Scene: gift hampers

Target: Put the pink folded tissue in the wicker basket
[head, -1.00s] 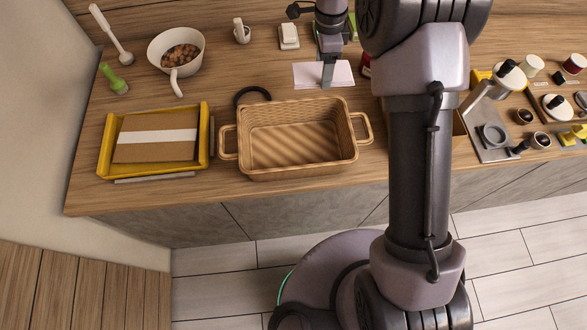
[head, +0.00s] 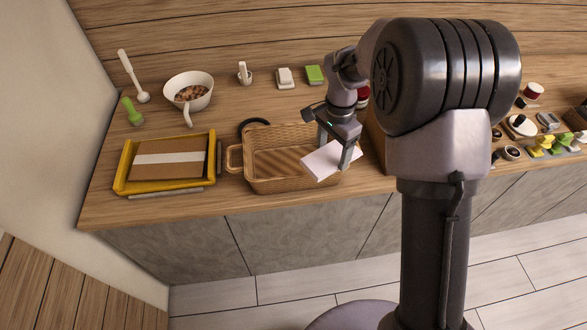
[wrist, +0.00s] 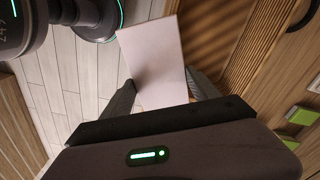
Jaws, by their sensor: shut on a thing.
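The pink folded tissue (head: 322,160) is a pale pink flat rectangle. My gripper (head: 338,150) is shut on it and holds it tilted at the right part of the wicker basket (head: 250,182). In the head view the tissue overlaps the basket's right side; its exact height over the rim is hard to tell. In the wrist view the tissue (wrist: 155,55) sits between the two fingers (wrist: 162,92), with the basket (wrist: 245,60) behind it to the right. The basket's visible inside is empty; my gripper hides its right end.
A yellow tray (head: 125,187) with a brown box (head: 165,160) stands left of the basket. A white bowl (head: 178,82), a white block (head: 285,78) and a green block (head: 315,74) are behind. A black ring-shaped thing (head: 254,121) lies at the basket's back edge.

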